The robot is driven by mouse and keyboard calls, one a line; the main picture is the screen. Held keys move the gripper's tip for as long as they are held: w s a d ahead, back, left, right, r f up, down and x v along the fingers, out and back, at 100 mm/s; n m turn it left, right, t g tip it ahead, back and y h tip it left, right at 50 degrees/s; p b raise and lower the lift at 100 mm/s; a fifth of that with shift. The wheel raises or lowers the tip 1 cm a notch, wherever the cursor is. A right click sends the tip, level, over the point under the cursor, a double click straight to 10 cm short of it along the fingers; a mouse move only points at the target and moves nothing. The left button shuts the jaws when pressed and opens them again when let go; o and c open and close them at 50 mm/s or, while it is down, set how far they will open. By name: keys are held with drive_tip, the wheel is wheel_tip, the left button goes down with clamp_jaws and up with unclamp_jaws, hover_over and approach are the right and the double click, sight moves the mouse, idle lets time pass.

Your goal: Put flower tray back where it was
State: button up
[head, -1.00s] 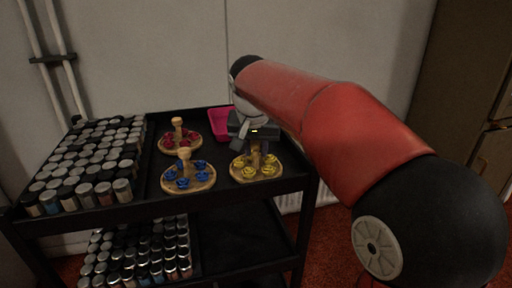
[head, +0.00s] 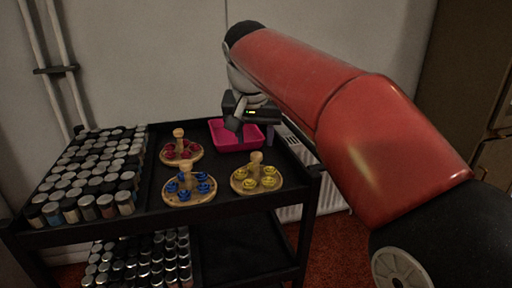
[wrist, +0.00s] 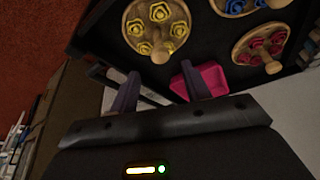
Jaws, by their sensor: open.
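Three round wooden trays with upright knob handles stand on the black cart's top. The yellow-flower tray (head: 243,187) is at the right front, the blue-flower tray (head: 176,199) at the front middle, and the red-flower tray (head: 167,160) behind it. In the wrist view the yellow-flower tray (wrist: 133,14) is at the top left, with the blue-flower tray (wrist: 240,11) and red-flower tray (wrist: 240,56) at the top right. My gripper (head: 255,139) is open and empty, raised above and behind the yellow-flower tray. Its two fingers (wrist: 160,92) show apart in the wrist view, touching no tray.
A pink bin (head: 228,146) stands at the cart's back right, partly hidden by my gripper. Several rows of capped jars (head: 85,180) fill the cart's left side. The black cart (head: 225,212) has a lower shelf with more jars (head: 140,262). A radiator (head: 318,195) is behind.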

drive_tip(key=s+d+f, duration=0.3)
drive_tip(key=s+d, duration=0.7)
drive_tip(key=s, duration=0.2)
drive_tip(key=s+d+f, duration=0.3)
drive_tip(key=s+f, duration=0.3)
drive_tip(key=s+d+f+n+t, duration=0.1)
drive_tip(key=s+d+f, duration=0.2)
drive_tip(key=s+f, duration=0.3)
drive_tip(key=shift+f, duration=0.65)
